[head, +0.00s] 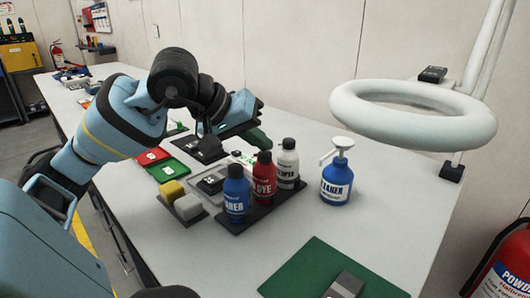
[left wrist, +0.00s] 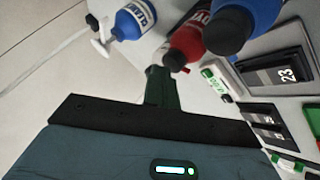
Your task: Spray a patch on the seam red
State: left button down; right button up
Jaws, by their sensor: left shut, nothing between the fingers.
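A red dye bottle (head: 264,172) with a black cap stands between a blue bottle (head: 237,197) and a white bottle (head: 288,165) in a black holder (head: 262,212). The red bottle (left wrist: 186,46) also shows in the left wrist view. My left gripper (head: 262,140) is shut and empty, its green fingers just above and behind the red and white bottles. The fingers (left wrist: 162,88) point toward the bottles in the left wrist view. A grey metal piece (head: 345,286) lies on a green mat (head: 302,265) at the front, partly cut off; no seam or red patch is discernible. My right gripper is not in view.
A blue cleaner pump bottle (head: 337,180) stands right of the holder. A white ring lamp (head: 413,115) hangs over the right side. Yellow and pale blocks (head: 188,207), a red tray (head: 152,157) and a green tray (head: 172,171) lie left.

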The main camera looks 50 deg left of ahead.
aim_at(259, 155)
pick_arm(q)
jog(key=shift+f, duration=0.2)
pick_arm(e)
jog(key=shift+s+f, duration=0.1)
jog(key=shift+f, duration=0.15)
pick_arm(q)
jog(key=shift+r, duration=0.1)
jog(key=shift+r+p, duration=0.5)
jog(key=shift+r, duration=0.3)
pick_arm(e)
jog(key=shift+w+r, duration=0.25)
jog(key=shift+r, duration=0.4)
pick_arm(q)
jog(key=shift+r, duration=0.1)
